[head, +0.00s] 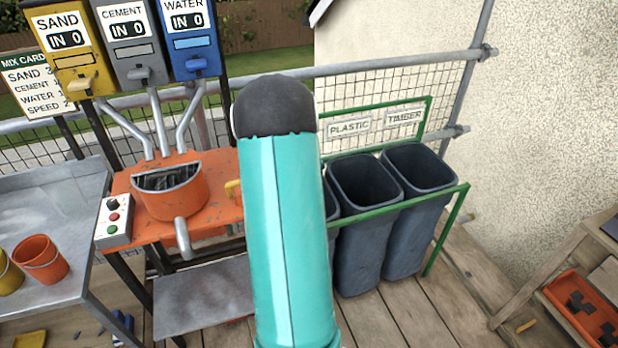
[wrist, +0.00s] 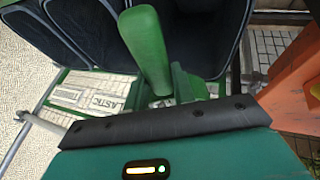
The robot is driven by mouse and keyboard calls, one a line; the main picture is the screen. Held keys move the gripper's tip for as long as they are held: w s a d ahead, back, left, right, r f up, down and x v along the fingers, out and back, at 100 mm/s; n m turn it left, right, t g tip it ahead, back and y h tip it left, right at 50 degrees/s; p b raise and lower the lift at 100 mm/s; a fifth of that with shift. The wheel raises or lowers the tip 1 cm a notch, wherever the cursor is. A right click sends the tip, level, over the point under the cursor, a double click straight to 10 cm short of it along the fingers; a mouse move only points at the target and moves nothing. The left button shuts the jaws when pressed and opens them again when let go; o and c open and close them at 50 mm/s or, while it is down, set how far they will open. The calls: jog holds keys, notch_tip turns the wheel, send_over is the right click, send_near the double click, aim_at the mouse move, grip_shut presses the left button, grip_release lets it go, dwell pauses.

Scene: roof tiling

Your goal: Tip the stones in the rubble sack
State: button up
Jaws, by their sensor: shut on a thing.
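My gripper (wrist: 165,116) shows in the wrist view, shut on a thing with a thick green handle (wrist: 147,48). The handle sticks out toward the top of that view, over the dark bins. A green piece (wrist: 188,88) sits beside its base; I cannot tell whether it belongs to the held thing. In the head view my teal arm hides the gripper and what it holds. No stones show in either view. Dark lined bins stand in a green rack; the two readable signs are PLASTIC (head: 349,126) and TIMBER (head: 404,117). A third bin (head: 331,205) is mostly hidden, its sign unseen.
An orange mixer bench (head: 128,187) stands left of the bins under the sand, cement and water dispensers. A grey table (head: 40,190) holds an orange bucket (head: 41,260). An orange tray (head: 590,318) with dark pieces is at lower right. The plank floor before the bins looks mostly clear.

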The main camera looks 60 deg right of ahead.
jog(key=shift+w+a+f, duration=0.1)
jog(key=shift+w, duration=0.2)
jog(key=shift+g+h, duration=0.3)
jog(key=shift+h, duration=0.1)
jog(key=shift+f+g, duration=0.1)
jog(key=shift+g, duration=0.2)
jog(key=shift+a+n+h, duration=0.1)
jog(key=shift+n+h, duration=0.2)
jog(key=shift+h, duration=0.2)
jog(key=shift+g, duration=0.4)
jog(key=shift+f+h, duration=0.1)
jog(key=shift+h, duration=0.4)
jog(key=shift+w+a+f+n+g+h, duration=0.1)
jog(key=shift+n+g+h, duration=0.25)
jog(key=shift+g+h, duration=0.5)
jog(key=shift+w+n+g+h, duration=0.1)
jog(key=shift+n+g+h, duration=0.25)
jog(key=shift+g+h, duration=0.5)
jog(key=shift+f+n+g+h, duration=0.25)
jog(key=shift+n+g+h, duration=0.3)
jog(key=shift+h, duration=0.75)
jog(key=shift+f+n+g+h, duration=0.2)
jog(key=shift+n+g+h, duration=0.55)
jog(key=shift+h, duration=1.05)
